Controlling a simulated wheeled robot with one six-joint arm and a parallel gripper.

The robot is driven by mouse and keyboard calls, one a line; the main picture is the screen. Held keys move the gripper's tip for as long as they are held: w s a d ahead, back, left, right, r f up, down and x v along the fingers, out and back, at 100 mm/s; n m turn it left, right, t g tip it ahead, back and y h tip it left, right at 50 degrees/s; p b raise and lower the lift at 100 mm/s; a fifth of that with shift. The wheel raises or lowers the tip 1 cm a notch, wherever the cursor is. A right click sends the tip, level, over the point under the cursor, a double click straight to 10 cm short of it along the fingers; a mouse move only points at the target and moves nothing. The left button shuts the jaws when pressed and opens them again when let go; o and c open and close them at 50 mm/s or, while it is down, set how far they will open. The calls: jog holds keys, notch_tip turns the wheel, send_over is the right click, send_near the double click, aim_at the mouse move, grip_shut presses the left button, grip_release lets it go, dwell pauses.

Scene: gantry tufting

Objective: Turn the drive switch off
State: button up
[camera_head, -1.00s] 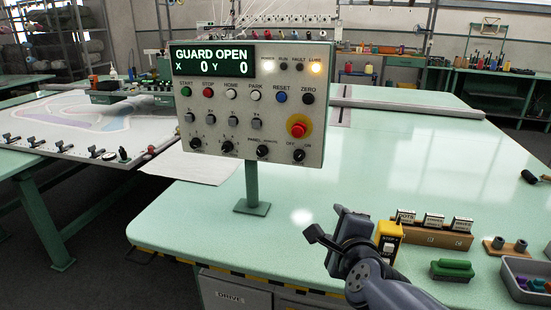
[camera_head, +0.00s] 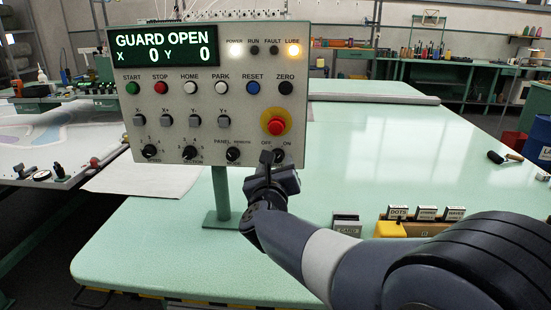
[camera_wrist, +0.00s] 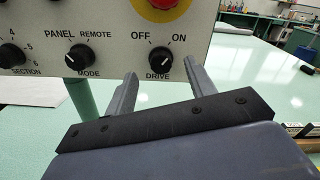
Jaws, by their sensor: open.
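The drive switch (camera_wrist: 160,60) is a black rotary knob at the lower right of the grey control panel (camera_head: 205,105), with OFF at its upper left and ON at its upper right. Its pointer appears to lean toward ON. In the head view the drive switch (camera_head: 279,156) is partly hidden by my gripper (camera_head: 272,162). In the wrist view my gripper (camera_wrist: 158,82) is open, its two fingers apart, one at each side below the knob. The fingers hold nothing, and I cannot tell whether they touch the panel.
A red emergency stop (camera_head: 275,122) on a yellow ring sits just above the switch. The mode knob (camera_head: 233,154) is to its left. The panel's green post (camera_head: 221,195) stands on the green table (camera_head: 150,240). A yellow-topped item (camera_head: 388,229) and labelled blocks stand at the right.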

aim_at(277, 157)
jog(key=shift+w, duration=1.9)
jog(key=shift+c, duration=0.2)
jog(key=c, duration=0.9)
